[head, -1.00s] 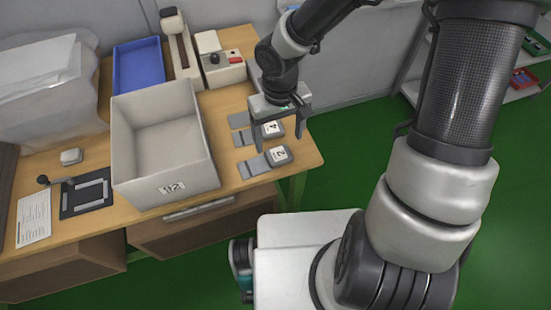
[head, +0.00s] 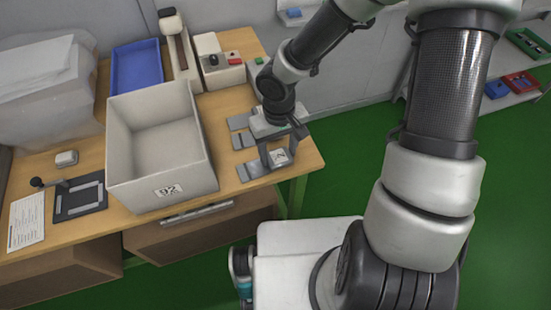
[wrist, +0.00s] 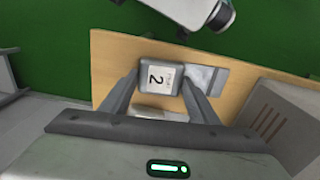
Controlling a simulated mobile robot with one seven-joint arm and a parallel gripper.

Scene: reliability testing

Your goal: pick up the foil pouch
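A grey rounded packet with a white label marked 2 (wrist: 157,78) lies near the table's edge. A flat silvery strip (wrist: 206,78) lies beside it; I cannot tell for sure which of the two is the foil pouch. In the head view the packet (head: 279,156) and its strip (head: 254,170) lie at the table's right end. My gripper (head: 280,155) is open and points down over the packet. In the wrist view my gripper's fingertips (wrist: 158,80) are on either side of the packet, with gaps visible. The packet marked 4 is hidden under my gripper in the head view.
Further grey strips (head: 241,139) lie behind. A large off-white bin (head: 167,187) marked 92 stands to the left. A blue tray (head: 137,68) and a device with a red button (head: 233,55) stand at the back. The table's right edge is close.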

